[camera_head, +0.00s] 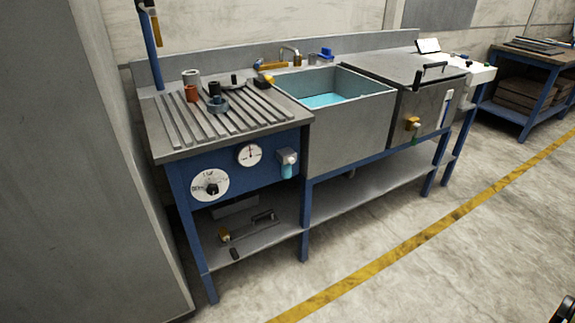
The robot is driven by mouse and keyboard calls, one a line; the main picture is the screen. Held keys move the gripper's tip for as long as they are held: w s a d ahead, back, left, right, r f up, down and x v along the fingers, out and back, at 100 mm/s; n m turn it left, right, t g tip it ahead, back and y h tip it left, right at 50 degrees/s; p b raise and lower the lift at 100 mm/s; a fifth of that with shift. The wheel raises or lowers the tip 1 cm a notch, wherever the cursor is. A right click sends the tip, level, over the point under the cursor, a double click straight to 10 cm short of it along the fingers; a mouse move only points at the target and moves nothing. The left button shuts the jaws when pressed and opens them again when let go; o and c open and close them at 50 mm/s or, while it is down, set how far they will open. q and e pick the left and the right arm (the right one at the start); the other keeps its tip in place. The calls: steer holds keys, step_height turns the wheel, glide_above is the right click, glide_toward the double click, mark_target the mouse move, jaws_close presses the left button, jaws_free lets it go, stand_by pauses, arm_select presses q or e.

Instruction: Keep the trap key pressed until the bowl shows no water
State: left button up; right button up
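A grey open basin (372,106) set in the bench holds light blue water (324,101) that covers its visible floor. I cannot tell for sure whether this basin is the task's bowl. No part in view can be clearly made out as the trap key. A small grey fitting with a pale blue lower part (287,164) sits on the blue front panel, left of the basin. Neither gripper can be made out. Only a dark sliver shows at the bottom right corner, and I cannot tell what it is.
A ribbed drainboard (240,125) left of the basin carries several small pots. Two dials (209,185) sit on the front panel. A tall grey block (70,150) fills the left. The front floor is clear.

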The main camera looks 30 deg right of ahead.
jaws_close()
stand_by(1.4)
